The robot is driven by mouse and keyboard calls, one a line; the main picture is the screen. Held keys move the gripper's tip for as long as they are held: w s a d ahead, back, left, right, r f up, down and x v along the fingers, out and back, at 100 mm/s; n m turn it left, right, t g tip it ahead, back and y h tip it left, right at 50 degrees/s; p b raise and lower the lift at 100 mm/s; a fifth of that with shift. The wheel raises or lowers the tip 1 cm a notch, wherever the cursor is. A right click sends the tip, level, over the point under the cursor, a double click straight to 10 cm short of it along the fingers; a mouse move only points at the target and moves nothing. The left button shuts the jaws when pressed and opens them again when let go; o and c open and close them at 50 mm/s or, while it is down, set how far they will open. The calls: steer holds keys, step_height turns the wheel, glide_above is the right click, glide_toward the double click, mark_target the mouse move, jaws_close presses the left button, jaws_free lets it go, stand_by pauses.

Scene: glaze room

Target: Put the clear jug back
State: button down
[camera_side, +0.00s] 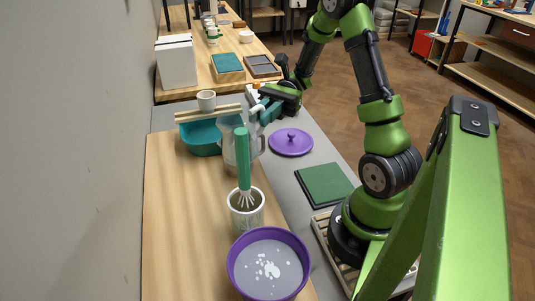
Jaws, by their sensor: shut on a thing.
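The clear jug (228,150) stands upright behind the green-handled whisk, which hides part of it. My gripper (261,110) is at the jug's upper right side and is shut on it, apparently at the handle. Whether the jug's base touches the surface cannot be told. A teal basin (199,142) is just left of and behind the jug, with wooden sticks and a small pale cup (206,100) above it.
The whisk (242,160) stands in a pale pot (246,216). A purple bowl (238,275) of grey liquid is in front. A purple lid (291,142) and a green square slab (325,186) lie right of the jug. The wooden board (180,230) is clear at left.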

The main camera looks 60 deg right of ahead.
steer(key=w+a+r+m+t+h, duration=0.1)
steer(key=w+a+m+t+h, duration=0.15)
steer(key=w+t, duration=0.3)
steer(key=w+a+r+m+t+h, duration=0.1)
steer(key=w+r+m+t, duration=0.1)
steer(key=w+m+t, duration=0.4)
steer(key=s+d+f, duration=0.4)
steer(key=d, duration=0.2)
steer(key=s+a+f+n+g+y, duration=0.2)
steer(key=s+a+n+g, duration=0.1)
steer(key=s, duration=0.8)
steer(key=shift+f+n+g, duration=0.4)
steer(key=shift+n+g, duration=0.35)
steer(key=shift+g, duration=0.3)
step_height(320, 180, down, 10)
steer(key=shift+r, duration=0.2)
